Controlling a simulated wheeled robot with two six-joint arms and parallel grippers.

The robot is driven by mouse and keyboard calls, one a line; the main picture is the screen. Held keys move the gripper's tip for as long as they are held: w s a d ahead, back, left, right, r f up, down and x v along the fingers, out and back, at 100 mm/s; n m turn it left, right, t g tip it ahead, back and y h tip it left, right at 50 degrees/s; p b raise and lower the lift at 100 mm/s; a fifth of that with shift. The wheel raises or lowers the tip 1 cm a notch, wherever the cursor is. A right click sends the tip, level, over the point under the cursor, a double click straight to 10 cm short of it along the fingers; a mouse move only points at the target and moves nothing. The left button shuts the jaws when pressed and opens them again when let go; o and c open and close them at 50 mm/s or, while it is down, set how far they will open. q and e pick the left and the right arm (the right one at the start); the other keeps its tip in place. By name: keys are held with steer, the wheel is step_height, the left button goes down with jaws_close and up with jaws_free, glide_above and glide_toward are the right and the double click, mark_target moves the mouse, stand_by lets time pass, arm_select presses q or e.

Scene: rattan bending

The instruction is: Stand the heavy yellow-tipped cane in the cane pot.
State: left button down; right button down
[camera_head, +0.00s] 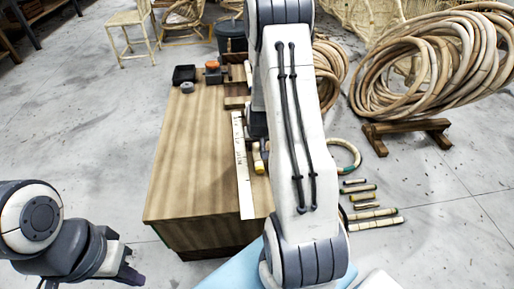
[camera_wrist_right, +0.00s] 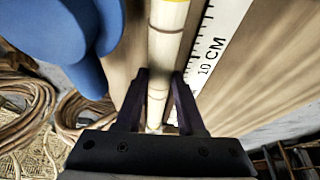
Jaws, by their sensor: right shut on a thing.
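A pale cane with a yellow band (camera_wrist_right: 167,45) runs lengthwise between the fingers of my right gripper (camera_wrist_right: 160,85) in the right wrist view. That gripper is shut on it, beside a ruler. In the head view, a yellow-tipped cane end (camera_head: 258,160) shows beside the ruler on the table; my right arm hides the rest and the right gripper. A dark pot (camera_head: 231,38), perhaps the cane pot, stands on the floor behind the table. My left gripper (camera_head: 130,272) is empty at the lower left, away from the table; its jaw opening is unclear.
The white ruler (camera_head: 242,165) lies along the wooden table (camera_head: 185,150). Small dark containers (camera_head: 184,75) sit at its back. Several short canes (camera_head: 372,213) and a ring (camera_head: 345,155) lie on the floor at right, near cane coils (camera_head: 425,75).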

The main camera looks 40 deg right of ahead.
arm_select(q)
steer(key=shift+f, duration=0.2)
arm_select(e)
steer(key=shift+w+d+f, duration=0.15)
steer(key=shift+w+f, duration=0.1)
steer(key=shift+f, duration=0.05)
steer(key=shift+f, duration=0.15)
steer(key=c, duration=0.5)
jaws_free()
arm_select(q)
steer(key=shift+f, duration=0.1)
